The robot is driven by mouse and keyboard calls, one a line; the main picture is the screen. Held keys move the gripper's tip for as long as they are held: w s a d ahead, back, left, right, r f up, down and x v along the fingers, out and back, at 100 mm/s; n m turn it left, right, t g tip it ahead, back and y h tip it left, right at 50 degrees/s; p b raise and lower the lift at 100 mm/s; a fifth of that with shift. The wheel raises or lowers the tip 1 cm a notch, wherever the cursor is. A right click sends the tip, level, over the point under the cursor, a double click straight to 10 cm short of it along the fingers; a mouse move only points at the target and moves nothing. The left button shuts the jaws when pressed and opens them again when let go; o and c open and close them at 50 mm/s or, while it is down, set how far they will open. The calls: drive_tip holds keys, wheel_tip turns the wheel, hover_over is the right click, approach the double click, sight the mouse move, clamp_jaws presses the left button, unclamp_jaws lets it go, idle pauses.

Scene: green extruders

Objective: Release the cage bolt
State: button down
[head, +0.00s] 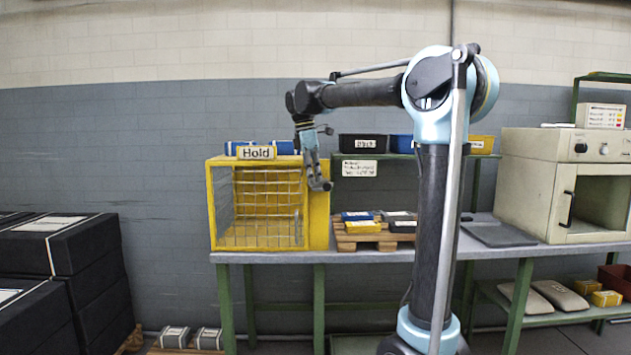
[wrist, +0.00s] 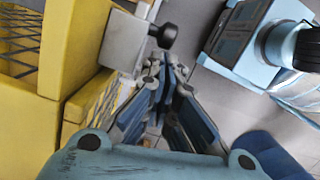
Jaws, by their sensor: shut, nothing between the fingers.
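The yellow cage (head: 219,205) with wire mesh sides stands on the left end of the bench, with a "Hold" sign (head: 256,153) on its top front edge. Its yellow frame fills the left of the wrist view (wrist: 82,60). A grey bolt block (wrist: 122,40) is fixed to the frame there, with a dark round knob (wrist: 162,36) sticking out to the right. My gripper (head: 322,184) hangs pointing down at the cage's right front post. In the wrist view its shut, empty fingers (wrist: 163,65) end just below the knob; whether they touch it I cannot tell.
A small pallet (head: 374,237) with boxes sits on the bench right of the cage. A pale oven-like cabinet (head: 525,185) stands at the bench's right end. Dark stacked crates (head: 60,245) are at the far left. Bins (head: 363,143) stand on the shelf behind.

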drive_tip(key=a+r, duration=0.4)
drive_tip(key=r, duration=0.7)
drive_tip(key=shift+s+a, duration=0.2)
drive_tip(key=shift+s, duration=0.2)
drive_tip(key=s+d+f+m+y, duration=0.1)
drive_tip(key=s+d+f+m, duration=0.95)
drive_tip(key=d+f, duration=0.6)
drive_tip(key=s+d+f+m, duration=0.3)
drive_tip(key=s+f, duration=0.3)
drive_tip(key=f, duration=0.3)
drive_tip(key=s+d+f+m+t, duration=0.1)
drive_tip(key=s+d+f+m, duration=0.2)
drive_tip(key=s+f, duration=0.4)
drive_tip(key=s+d+f+m+y, duration=0.1)
drive_tip(key=s+d+f+m, duration=0.2)
drive_tip(key=s+f, duration=0.3)
wheel_tip(320, 180, down, 6)
drive_tip(key=shift+s+d+r+t, duration=0.2)
drive_tip(key=shift+d+t, duration=0.15)
drive_tip(key=shift+t, duration=0.05)
